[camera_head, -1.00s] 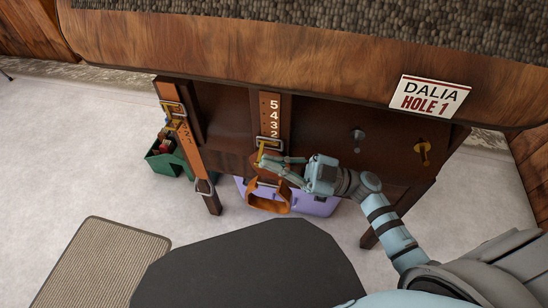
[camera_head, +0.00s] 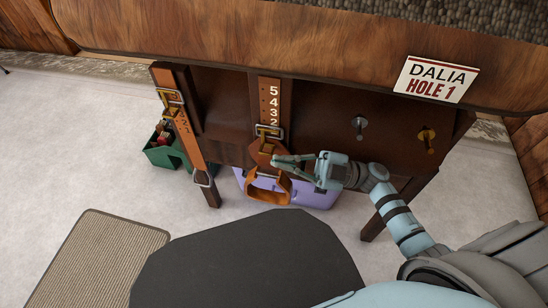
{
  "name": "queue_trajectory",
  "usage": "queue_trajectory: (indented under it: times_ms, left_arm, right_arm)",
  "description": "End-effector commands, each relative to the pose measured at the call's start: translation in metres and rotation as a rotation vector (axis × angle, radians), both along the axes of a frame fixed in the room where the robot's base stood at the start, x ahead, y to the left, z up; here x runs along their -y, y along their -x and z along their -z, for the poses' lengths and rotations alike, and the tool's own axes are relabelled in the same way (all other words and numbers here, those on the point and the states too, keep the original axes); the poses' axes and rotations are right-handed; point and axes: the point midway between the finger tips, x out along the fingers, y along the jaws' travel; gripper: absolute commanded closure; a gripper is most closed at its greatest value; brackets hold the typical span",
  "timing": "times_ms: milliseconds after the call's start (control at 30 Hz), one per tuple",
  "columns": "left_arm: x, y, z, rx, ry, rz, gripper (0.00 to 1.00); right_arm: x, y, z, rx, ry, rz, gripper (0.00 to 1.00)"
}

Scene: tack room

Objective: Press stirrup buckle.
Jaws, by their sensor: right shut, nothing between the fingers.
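A brown stirrup leather (camera_head: 270,98) with the numbers 5, 4, 3, 2 hangs on the front of the wooden stand. Its metal buckle (camera_head: 269,131) sits low on the strap, and an orange-brown stirrup (camera_head: 268,190) hangs below it. My right gripper (camera_head: 277,161) is shut and empty, with its fingertips just below and right of the buckle, in front of the strap's lower part. I cannot tell whether the tips touch the strap. My left gripper is not in view.
A sign (camera_head: 436,80) reading "DALIA HOLE 1" is on the wooden top's edge. A grey hook (camera_head: 358,126) and a brass hook (camera_head: 427,138) are on the panel. A purple box (camera_head: 316,194) and a green crate (camera_head: 163,156) stand on the floor. A mat (camera_head: 104,258) lies at left.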

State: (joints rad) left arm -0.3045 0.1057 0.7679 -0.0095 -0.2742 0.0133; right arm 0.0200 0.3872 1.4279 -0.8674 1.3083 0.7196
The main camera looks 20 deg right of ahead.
Motion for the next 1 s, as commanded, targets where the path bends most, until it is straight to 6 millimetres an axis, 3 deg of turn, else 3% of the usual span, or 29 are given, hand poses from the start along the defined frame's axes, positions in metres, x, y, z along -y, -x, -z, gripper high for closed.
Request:
queue_trajectory:
  times_ms: [133,300,1000]
  left_arm:
    - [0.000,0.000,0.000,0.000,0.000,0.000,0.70]
    - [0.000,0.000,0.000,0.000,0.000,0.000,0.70]
    - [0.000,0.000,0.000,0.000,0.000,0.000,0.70]
  right_arm:
    - [0.025,0.009,0.008,-0.001,0.003,0.001,1.00]
    - [0.042,0.016,0.013,-0.001,0.001,0.000,1.00]
    - [0.045,0.017,0.013,0.001,0.000,0.000,1.00]
